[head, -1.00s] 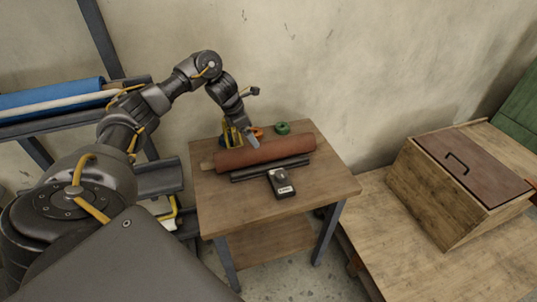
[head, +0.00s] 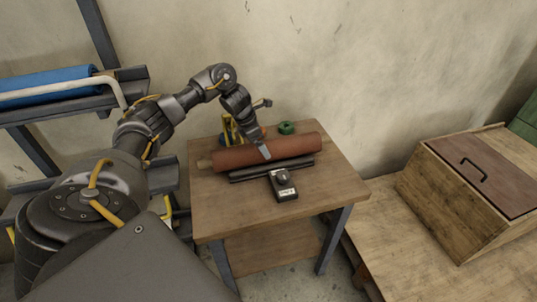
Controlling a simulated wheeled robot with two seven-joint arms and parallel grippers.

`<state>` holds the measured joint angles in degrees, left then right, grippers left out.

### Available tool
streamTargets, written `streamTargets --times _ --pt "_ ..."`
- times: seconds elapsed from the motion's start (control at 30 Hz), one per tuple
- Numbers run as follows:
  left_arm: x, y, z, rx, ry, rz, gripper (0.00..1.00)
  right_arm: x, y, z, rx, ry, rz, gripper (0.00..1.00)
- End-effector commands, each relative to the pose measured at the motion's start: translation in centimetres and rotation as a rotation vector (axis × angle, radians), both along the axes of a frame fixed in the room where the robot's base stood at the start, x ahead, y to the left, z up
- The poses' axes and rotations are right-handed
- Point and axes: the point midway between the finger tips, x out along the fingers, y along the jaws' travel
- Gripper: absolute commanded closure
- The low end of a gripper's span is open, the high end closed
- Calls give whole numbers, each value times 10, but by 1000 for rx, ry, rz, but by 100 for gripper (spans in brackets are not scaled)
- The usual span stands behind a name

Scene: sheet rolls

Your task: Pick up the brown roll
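The brown roll (head: 292,148) lies on the small wooden table (head: 225,215), near its back edge, with a pale core end showing at its left. My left gripper (head: 264,152) reaches down over the middle of the roll. One grey finger shows against the roll's front upper side; the other finger is hidden, so I cannot tell how far the gripper is open or whether it touches the roll. My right gripper is out of view.
A green tape roll (head: 287,127) sits behind. A rack with a blue roll (head: 45,91) stands left, a wooden box (head: 465,190) right.

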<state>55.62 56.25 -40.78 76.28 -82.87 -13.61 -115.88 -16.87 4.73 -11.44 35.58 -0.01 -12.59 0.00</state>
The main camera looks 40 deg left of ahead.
Motion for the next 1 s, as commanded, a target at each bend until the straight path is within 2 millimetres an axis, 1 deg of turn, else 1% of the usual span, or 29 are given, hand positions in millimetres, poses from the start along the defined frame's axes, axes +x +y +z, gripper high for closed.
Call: streamTargets --times 0.07,0.23,0.3,0.4,0.53,0.67,0.8,1.0 --pt "0 -1 -4 1 1 0 0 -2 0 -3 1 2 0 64" --pt "7 -11 -26 -1 1 -7 0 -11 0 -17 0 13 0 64" --pt "10 -16 -37 -1 1 -12 0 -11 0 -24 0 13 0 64" --pt "14 -20 -46 0 -1 -14 0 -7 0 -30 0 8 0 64" --pt "15 -20 -46 0 -1 -15 0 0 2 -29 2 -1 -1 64" --pt "14 -20 -46 1 -1 -14 1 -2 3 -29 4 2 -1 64" --pt "14 -19 -46 1 -1 -13 20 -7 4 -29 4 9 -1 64" --pt "14 -19 -46 1 -1 -13 46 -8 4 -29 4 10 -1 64"
